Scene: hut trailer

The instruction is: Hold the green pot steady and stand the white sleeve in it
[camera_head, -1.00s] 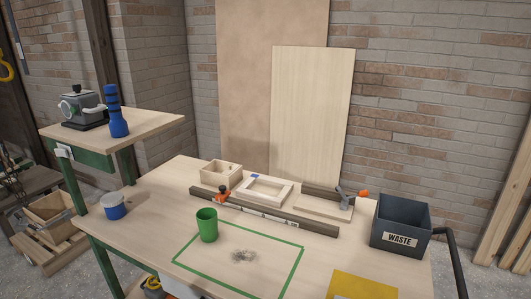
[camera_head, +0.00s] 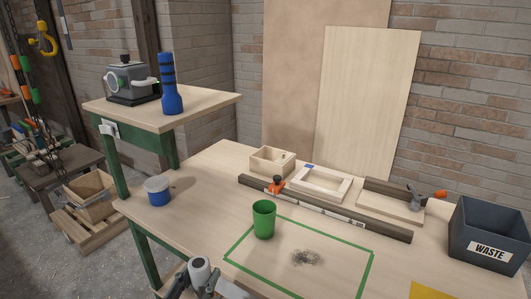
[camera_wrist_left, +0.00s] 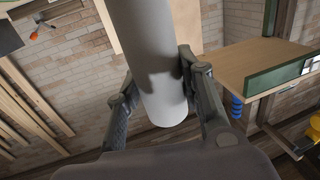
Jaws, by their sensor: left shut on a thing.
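The green pot (camera_head: 264,220) stands upright on the workbench, at the back left corner of the green taped outline. It looks empty, and no gripper touches it. My left gripper (camera_head: 199,285) is low in the head view, at the near left edge of the bench. It is shut on the white sleeve (camera_head: 200,268), whose pale round end shows there. In the left wrist view the white sleeve (camera_wrist_left: 155,60) is between the two fingers of my left gripper (camera_wrist_left: 158,95). My right gripper is not in view.
The workbench (camera_head: 190,225) holds a blue-and-white tub (camera_head: 158,191), a long dark rail (camera_head: 340,215), wooden frames and a grey waste bin (camera_head: 489,235). Dark shavings (camera_head: 305,257) lie inside the taped outline. A blue flashlight (camera_head: 170,88) stands on the raised shelf.

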